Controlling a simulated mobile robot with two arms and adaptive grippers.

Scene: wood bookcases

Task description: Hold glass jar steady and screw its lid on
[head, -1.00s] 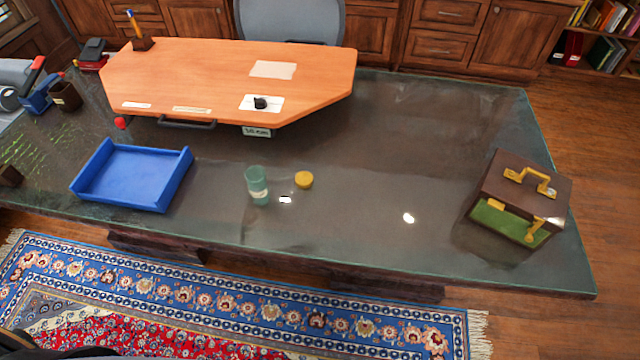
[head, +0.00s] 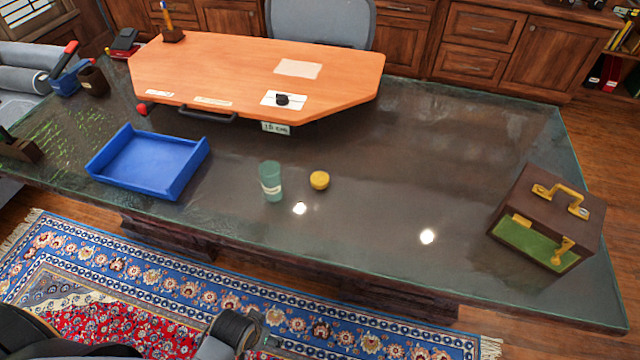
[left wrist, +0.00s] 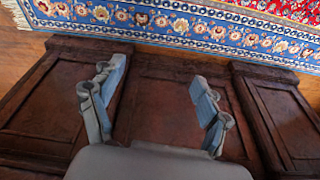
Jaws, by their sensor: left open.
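The glass jar (head: 271,181) is greenish with a pale label and stands upright on the dark glass-topped desk (head: 400,150). Its yellow lid (head: 319,180) lies on the desk just right of the jar, apart from it. My left gripper (left wrist: 158,88) is open and empty in the left wrist view, with the desk's wooden front panels and the rug beyond its fingers. In the head view part of my own arm shows at the bottom, but no gripper fingers can be made out there. My right gripper is not in view.
A blue tray (head: 150,160) lies left of the jar. An orange raised board (head: 240,75) stands behind it. A brown box with yellow handle (head: 548,217) sits at the right end. The desk between lid and box is clear. A patterned rug (head: 200,290) lies in front.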

